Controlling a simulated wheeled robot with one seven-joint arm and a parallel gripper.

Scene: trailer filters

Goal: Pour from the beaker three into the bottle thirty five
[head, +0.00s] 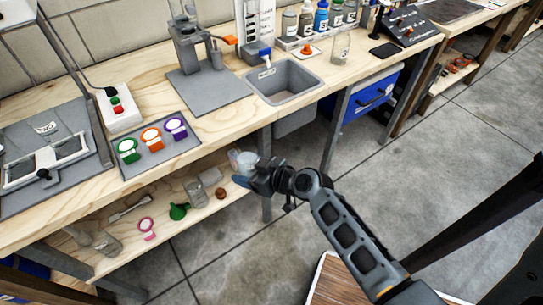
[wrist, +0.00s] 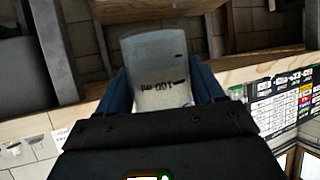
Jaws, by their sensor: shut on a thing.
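My gripper (head: 248,170) is shut on a clear beaker (head: 243,160), held in front of the bench edge, above the lower shelf. In the wrist view the beaker (wrist: 157,68) sits between the two blue fingers (wrist: 160,90), with dark markings upside down on its wall. Its number cannot be read, and its contents cannot be made out. Several small bottles (head: 305,22) stand in a rack at the back of the bench, some with numbers too small to read surely. A separate glass beaker (head: 341,47) with a dark mark stands in front of them. I cannot tell which bottle is thirty five.
A grey sink (head: 284,82) is set in the bench top, with an orange-capped item (head: 306,48) behind it. A tray (head: 190,148) holds green, orange and purple pieces. The lower shelf holds glassware (head: 196,190), a green funnel (head: 179,211) and a pink ring (head: 147,226).

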